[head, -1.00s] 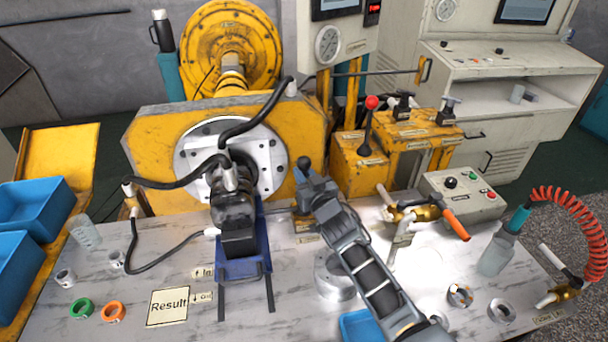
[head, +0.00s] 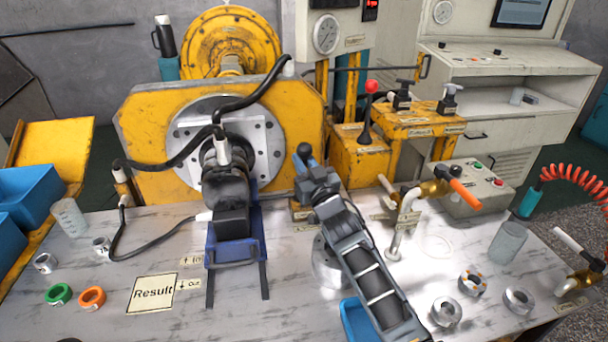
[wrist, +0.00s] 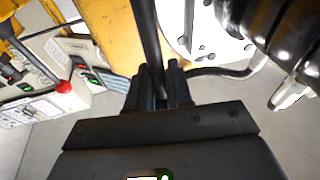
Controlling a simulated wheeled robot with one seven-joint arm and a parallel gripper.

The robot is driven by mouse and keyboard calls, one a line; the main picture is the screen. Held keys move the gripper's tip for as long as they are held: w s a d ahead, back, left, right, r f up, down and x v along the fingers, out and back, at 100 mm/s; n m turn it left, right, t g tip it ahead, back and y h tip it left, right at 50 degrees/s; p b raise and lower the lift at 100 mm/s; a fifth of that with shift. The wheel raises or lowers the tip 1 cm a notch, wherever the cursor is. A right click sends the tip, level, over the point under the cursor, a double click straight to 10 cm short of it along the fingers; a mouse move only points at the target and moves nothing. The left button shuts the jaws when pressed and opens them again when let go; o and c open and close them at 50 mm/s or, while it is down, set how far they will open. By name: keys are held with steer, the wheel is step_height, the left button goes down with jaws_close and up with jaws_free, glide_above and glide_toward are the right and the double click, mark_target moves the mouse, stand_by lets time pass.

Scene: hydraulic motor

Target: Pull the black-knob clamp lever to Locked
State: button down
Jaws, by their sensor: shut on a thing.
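The black-knob clamp lever (head: 304,150) stands just right of the round white flange plate, in front of the yellow housing. Its round black knob shows above my gripper (head: 312,169). In the wrist view, my gripper (wrist: 158,88) is shut on the lever's dark rod (wrist: 148,35), which runs up out of the picture between the fingers. The lever's base is mostly hidden behind my gripper and arm. I cannot read a Locked mark. The black hydraulic motor (head: 226,190) sits against the flange plate (head: 262,135), on a blue cradle (head: 236,250).
A red-knob lever (head: 371,88) stands on a yellow block to the right. A brass valve with an orange handle (head: 464,190) and pipe lie right of my arm. Black hoses (head: 160,165) cross left of the motor.

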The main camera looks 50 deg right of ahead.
steer(key=shift+s+a+f+b, duration=0.15)
steer(key=shift+s+b, duration=0.05)
steer(key=shift+b, duration=0.3)
steer(key=c, duration=1.2)
jaws_free()
steer(key=shift+r, duration=0.2)
